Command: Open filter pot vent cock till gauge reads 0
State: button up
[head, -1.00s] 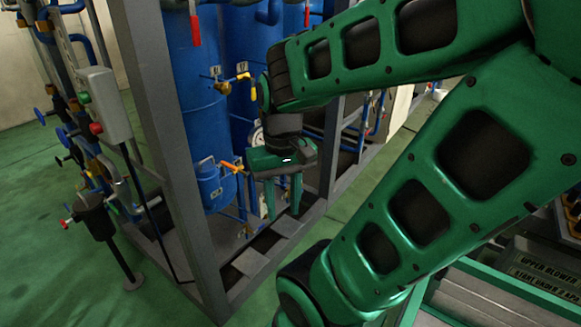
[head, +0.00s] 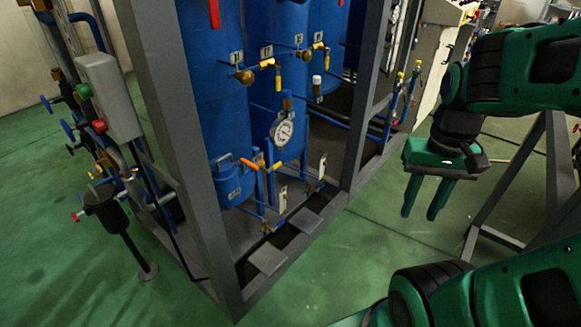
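A small blue pot (head: 233,181) with a top handle stands low inside the grey frame. A small cock with an orange lever (head: 250,164) sits at its right side, the lever roughly level. A round white-faced gauge (head: 284,131) is just right of it; its reading is too small to tell. A dark pot (head: 103,207) on a thin stand is at the left, with a small red-handled fitting (head: 76,217). No label shows which is the filter pot. My green gripper (head: 420,214) is right of the frame, fingers down, apart and empty, far from both pots.
Tall blue tanks (head: 215,100) with yellow-handled valves (head: 267,63) stand behind the grey frame post (head: 178,130). A grey box with red and green buttons (head: 108,95) is at the left. The green floor (head: 355,265) in front of the frame is clear.

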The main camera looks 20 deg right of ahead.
aim_at(277, 165)
jog(key=z, duration=0.1)
jog(key=i, duration=1)
jog(key=k, duration=1.5)
jog(key=u, duration=0.5)
jog(key=i, duration=1)
jog(key=z, duration=0.1)
